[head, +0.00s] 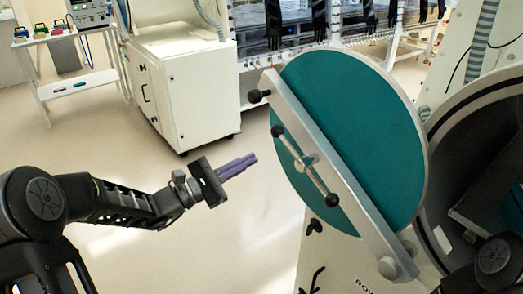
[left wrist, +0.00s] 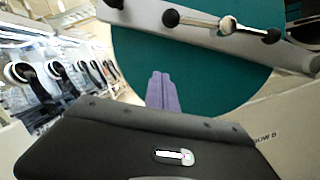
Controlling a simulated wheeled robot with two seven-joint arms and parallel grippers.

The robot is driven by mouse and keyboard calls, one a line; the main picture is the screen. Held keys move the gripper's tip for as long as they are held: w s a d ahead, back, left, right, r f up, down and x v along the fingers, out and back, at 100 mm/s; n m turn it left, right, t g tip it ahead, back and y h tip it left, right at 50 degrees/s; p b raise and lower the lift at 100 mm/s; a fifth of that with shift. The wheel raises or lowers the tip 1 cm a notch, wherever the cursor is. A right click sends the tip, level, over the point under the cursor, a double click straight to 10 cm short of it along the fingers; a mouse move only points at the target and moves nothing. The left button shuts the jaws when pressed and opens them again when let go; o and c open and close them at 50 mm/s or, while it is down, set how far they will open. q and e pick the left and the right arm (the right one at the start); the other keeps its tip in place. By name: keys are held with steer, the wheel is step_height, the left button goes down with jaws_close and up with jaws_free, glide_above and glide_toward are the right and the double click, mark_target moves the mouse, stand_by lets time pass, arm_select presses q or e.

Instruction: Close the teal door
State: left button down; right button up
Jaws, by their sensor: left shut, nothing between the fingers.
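The teal door (head: 350,105) is a round disc with a pale rim and a grey bar (head: 345,175) across it. It stands swung open to the left of the round dark port (head: 480,170). A handle with black knobs (head: 304,163) sits on the bar. My left gripper (head: 252,158) has purple fingers, shut and empty, a little left of the door and apart from it in the head view. In the left wrist view the fingers (left wrist: 162,92) point toward the teal door (left wrist: 200,70), which fills the upper middle. My right gripper is not visible.
A white cabinet (head: 185,90) stands behind on the left, with a small white table (head: 70,85) beyond it. Glovebox windows with black gloves (head: 320,25) line the back. The pale floor (head: 130,240) around my left arm is clear.

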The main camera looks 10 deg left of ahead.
mark_target(283, 136)
arm_select(q)
steer(key=w+d+r+p, duration=0.1)
steer(key=d, duration=0.1)
steer(key=w+d+r, duration=0.2)
steer(key=d, duration=0.1)
steer(key=w+d+r+p, duration=0.1)
steer(key=w+d+r, duration=0.1)
steer(key=d, duration=0.1)
steer(key=shift+d+r+p, duration=0.15)
steer(key=shift+r+p, duration=0.1)
steer(key=shift+p, duration=0.05)
